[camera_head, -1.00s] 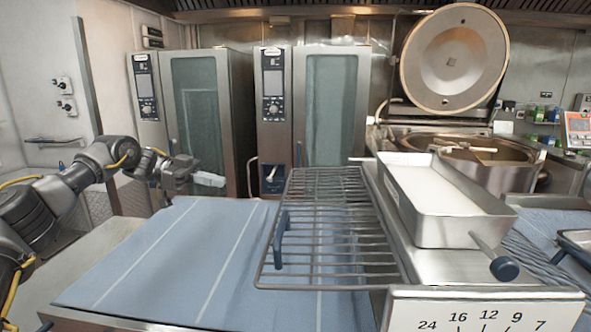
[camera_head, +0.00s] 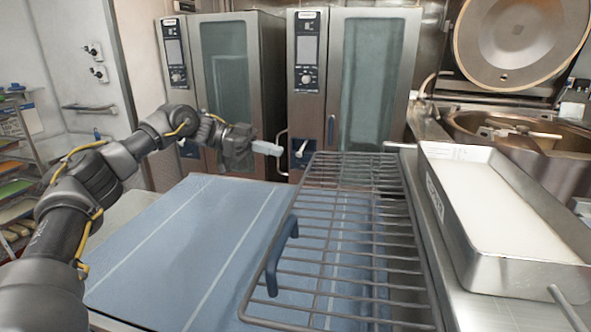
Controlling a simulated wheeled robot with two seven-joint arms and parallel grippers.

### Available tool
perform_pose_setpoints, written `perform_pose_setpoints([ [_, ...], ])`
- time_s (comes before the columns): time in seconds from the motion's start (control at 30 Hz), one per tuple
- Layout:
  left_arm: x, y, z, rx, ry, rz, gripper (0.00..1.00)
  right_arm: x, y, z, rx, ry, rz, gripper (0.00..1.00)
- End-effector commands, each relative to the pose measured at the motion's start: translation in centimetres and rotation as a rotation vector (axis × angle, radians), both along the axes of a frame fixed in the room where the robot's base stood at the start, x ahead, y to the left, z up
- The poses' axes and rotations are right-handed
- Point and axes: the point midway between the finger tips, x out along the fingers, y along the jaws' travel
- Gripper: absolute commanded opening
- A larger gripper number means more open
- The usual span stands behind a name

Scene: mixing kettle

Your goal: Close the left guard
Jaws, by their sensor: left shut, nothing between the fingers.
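The left guard is a grey wire rack (camera_head: 345,225) that lies out flat to the left of the machine, over a blue cloth. Its blue handle (camera_head: 281,256) stands on its left edge. My left gripper (camera_head: 266,148) is shut and empty. It is in the air beyond the cloth, in front of the ovens, up and left of the guard and apart from it. My right gripper is not in view.
The blue striped cloth (camera_head: 185,245) covers the surface under the guard. A metal tray of white liquid (camera_head: 490,205) stands right of the guard. The kettle (camera_head: 515,130) has its round lid (camera_head: 520,40) raised. Two ovens (camera_head: 225,85) stand behind.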

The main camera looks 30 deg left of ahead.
Motion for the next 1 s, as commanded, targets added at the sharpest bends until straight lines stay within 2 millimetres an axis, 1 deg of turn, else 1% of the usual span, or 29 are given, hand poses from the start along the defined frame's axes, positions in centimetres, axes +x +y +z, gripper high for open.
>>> perform_pose_setpoints([
  [0.03, 0.1, -1.2, -0.1, -0.001, 0.001, -0.004, 0.0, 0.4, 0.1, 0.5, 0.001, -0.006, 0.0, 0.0],
  [0.2, 1.0, -4.5, -0.5, 0.0, 0.001, -0.003, 0.0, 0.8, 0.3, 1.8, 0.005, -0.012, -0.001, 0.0],
  [0.27, 1.3, -5.6, -0.7, -0.002, 0.002, -0.002, 0.0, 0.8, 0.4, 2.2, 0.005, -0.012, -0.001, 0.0],
  [0.3, 1.4, -5.8, -1.1, -0.001, 0.004, 0.002, 0.0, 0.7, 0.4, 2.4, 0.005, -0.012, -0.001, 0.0],
  [0.4, 1.4, -5.8, -2.7, -0.001, 0.004, 0.003, 0.0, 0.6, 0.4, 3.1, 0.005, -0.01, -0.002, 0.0],
  [0.6, 1.4, -5.8, -4.5, -0.001, 0.0, 0.002, 0.0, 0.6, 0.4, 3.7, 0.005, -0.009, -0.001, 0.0],
  [0.77, 1.4, -5.9, -4.9, -0.002, -0.001, 0.002, 0.0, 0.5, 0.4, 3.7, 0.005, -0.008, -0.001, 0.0],
  [1.0, 1.4, -5.8, -5.0, -0.002, -0.001, 0.002, 0.0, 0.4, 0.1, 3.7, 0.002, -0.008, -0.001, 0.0],
])
